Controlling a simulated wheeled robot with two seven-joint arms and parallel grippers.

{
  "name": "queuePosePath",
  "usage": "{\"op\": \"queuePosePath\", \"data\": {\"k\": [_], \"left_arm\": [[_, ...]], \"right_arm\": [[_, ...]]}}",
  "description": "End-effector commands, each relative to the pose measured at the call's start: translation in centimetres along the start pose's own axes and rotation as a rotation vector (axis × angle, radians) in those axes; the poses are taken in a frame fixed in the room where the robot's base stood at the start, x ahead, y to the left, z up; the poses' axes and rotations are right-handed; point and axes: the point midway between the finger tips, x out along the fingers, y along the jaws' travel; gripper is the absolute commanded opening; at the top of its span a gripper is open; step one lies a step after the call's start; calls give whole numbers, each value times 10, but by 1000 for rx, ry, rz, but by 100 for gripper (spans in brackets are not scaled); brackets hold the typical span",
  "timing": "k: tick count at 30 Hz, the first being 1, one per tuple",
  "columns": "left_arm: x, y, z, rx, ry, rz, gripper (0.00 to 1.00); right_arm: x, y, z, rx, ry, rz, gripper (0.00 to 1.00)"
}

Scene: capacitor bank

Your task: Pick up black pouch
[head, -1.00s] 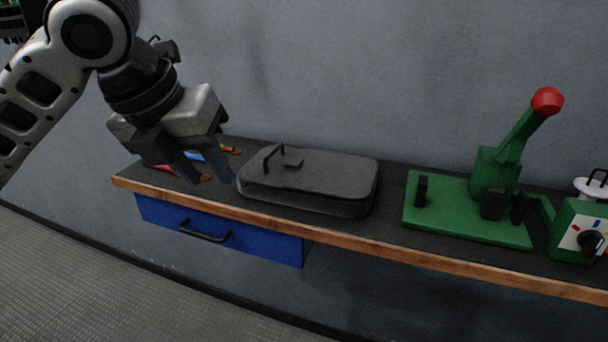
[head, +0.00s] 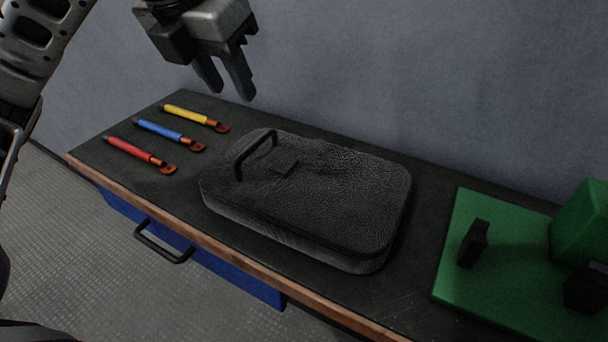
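The black pouch (head: 320,205) lies flat on the dark workbench top in the middle of the head view. Its raised handle loop (head: 254,153) stands at its left end, beside a small square tab. My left gripper (head: 233,85) is at the top of the view, above and behind the pouch's left end. Its two fingers point down with a small gap between them, and nothing is held. The gripper does not touch the pouch. My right gripper is not seen.
Red (head: 137,151), blue (head: 167,133) and yellow (head: 192,116) handled tools lie left of the pouch. A green base (head: 498,262) with black parts stands to the right. A blue drawer (head: 236,273) with a black handle is under the wooden front edge.

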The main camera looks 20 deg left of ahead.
Motion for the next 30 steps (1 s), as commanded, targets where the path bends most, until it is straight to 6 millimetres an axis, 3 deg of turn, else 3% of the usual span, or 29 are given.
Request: {"op": "queuePosePath", "data": {"k": [1, 9, 17, 24, 30], "left_arm": [[17, 0, -3, -1, 7, -1, 36], [70, 0, -2, -1, 3, 0, 36], [90, 0, -1, -1, 1, -1, 36], [124, 4, -6, -1, 3, 0, 36], [138, 4, -5, -1, 1, -1, 36]], "right_arm": [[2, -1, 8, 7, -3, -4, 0], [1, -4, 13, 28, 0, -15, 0], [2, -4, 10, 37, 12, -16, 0], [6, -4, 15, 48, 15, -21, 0], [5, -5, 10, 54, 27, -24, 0]]}}
